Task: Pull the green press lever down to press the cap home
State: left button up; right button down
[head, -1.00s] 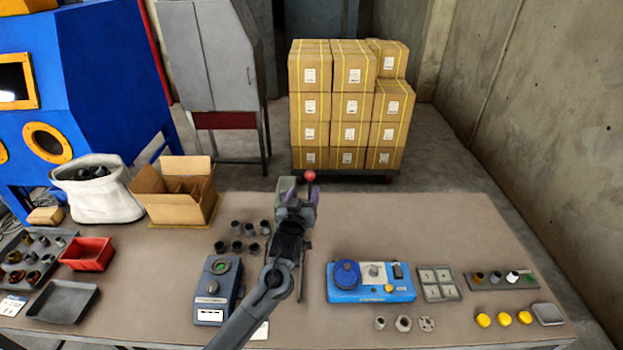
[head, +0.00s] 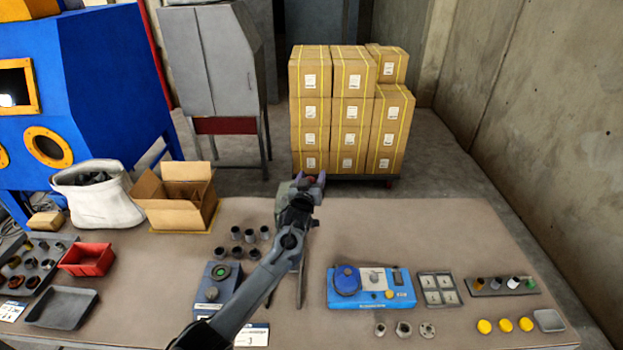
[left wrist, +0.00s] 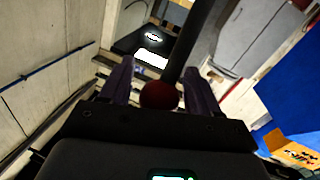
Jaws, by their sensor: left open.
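The press, with a grey-green body (head: 284,188), stands at the far edge of the table, mostly hidden behind my left arm. Its lever ends in a red ball knob (head: 309,180), which shows only in part in the head view. My left gripper (head: 312,184) is open at the knob. In the left wrist view the red knob (left wrist: 159,95) sits between the two purple fingers, close to the palm, and the dark lever rod (left wrist: 192,42) runs up and away from it. I cannot tell whether a finger touches the knob. My right gripper is not in view.
Several dark cups (head: 250,235) stand left of the arm. An open cardboard box (head: 177,215) is further left.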

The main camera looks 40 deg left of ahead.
pick_arm(q)
grip_shut()
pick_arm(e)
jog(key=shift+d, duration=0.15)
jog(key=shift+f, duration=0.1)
